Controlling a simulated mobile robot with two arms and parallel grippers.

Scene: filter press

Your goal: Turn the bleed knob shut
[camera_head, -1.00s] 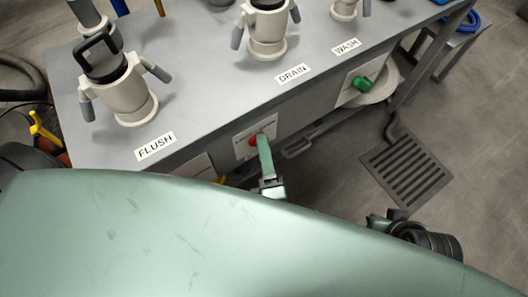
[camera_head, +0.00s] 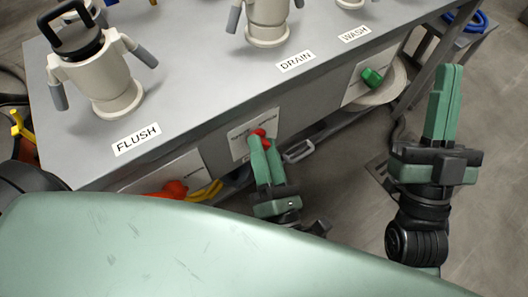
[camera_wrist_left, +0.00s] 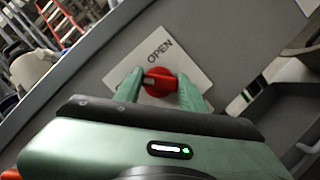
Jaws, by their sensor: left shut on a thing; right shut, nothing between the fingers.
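The red knob (camera_head: 260,132) sits on a white plate (camera_head: 240,148) on the front face of the grey bench. In the left wrist view the knob (camera_wrist_left: 160,82) lies between my fingers, with a pale mark on its left end and the word OPEN on the plate above it. My left gripper (camera_head: 264,142) is shut on this knob, one finger at each side. My right gripper (camera_head: 445,70) is raised at the right, shut and empty, away from the bench. The rest of the plate's lettering is too small to read.
A green knob (camera_head: 371,77) sits on another plate further right on the bench front. Cream vessels stand on the bench top (camera_head: 200,90) behind labels FLUSH (camera_head: 136,139), DRAIN (camera_head: 296,61) and WASH (camera_head: 354,34). A red object (camera_head: 172,190) shows low at the left.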

